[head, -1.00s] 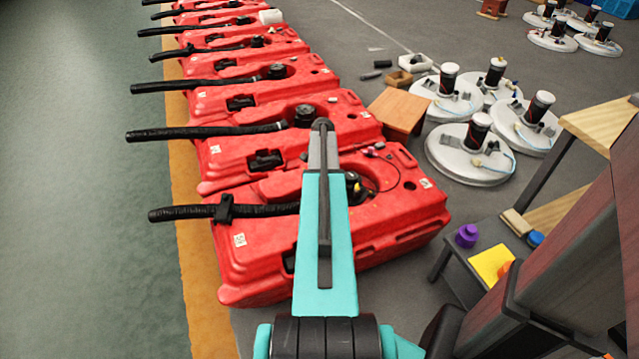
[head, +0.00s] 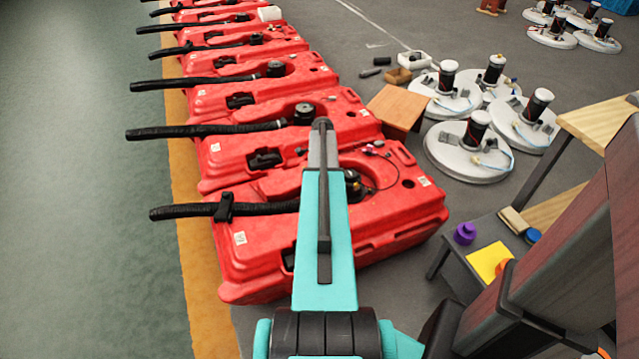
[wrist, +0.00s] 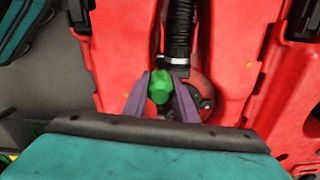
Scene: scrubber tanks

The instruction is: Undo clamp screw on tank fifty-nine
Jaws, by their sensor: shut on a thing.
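The nearest red tank (head: 400,222) lies below my arm in the head view. A black corrugated hose (head: 270,209) runs left from it. Its small white label (head: 239,238) is too small to read surely. In the wrist view, a green screw knob (wrist: 160,87) sits at the end of the black hose (wrist: 180,30), over the red tank body (wrist: 220,50). My gripper (wrist: 161,84) has its two purple-grey fingers on either side of the green knob, shut on it. In the head view my own arm hides the gripper and the knob.
More red tanks (head: 290,135) with hoses stand in a row behind. A wooden stool (head: 400,108) and white round units (head: 468,155) stand to the right. A dark bench (head: 455,270) with a yellow sheet (head: 490,262) is close at right. The green floor (head: 80,200) at left is clear.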

